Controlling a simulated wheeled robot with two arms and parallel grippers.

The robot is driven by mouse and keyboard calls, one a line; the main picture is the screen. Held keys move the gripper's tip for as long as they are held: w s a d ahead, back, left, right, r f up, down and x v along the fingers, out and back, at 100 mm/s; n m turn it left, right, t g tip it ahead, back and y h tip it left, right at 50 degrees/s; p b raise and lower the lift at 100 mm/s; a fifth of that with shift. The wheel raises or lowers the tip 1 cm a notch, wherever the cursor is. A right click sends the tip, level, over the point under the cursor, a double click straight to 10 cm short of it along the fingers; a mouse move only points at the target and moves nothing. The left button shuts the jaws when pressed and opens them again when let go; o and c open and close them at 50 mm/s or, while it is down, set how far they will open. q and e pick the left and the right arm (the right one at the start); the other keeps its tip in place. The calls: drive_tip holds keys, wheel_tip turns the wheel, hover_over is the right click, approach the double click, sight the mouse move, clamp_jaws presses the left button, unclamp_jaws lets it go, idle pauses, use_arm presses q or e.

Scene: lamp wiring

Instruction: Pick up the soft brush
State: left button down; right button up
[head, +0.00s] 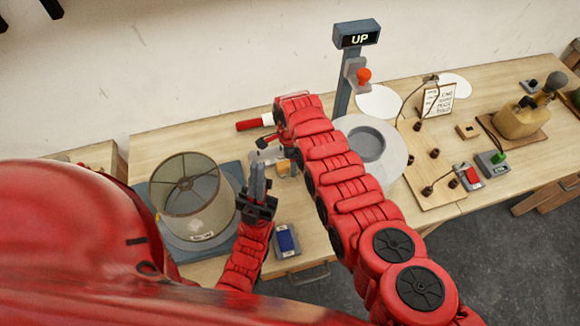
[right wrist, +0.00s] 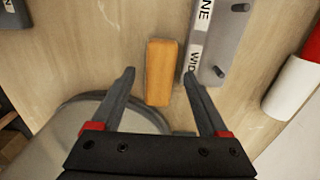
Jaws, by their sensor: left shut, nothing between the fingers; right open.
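A red rod with a white end (head: 250,125) lies on the bench behind my right gripper; it also shows at the right edge of the right wrist view (right wrist: 297,88). I cannot tell for certain whether it is the soft brush. An orange block (right wrist: 160,72) appears between the open fingers of my right gripper (right wrist: 159,76) in the right wrist view; contact is unclear. In the head view the right gripper (head: 268,142) is partly hidden by its arm. My left gripper (head: 257,178) is shut and empty, beside the lampshade.
A grey holder labelled WIDE (right wrist: 218,40) stands right of the orange block. A lampshade (head: 193,197) stands at the left. A blue-topped box (head: 287,240) sits at the front edge. A post with an UP sign (head: 357,38) stands at the back.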

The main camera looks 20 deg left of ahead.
idle(0.3)
clamp_jaws()
idle(0.3)
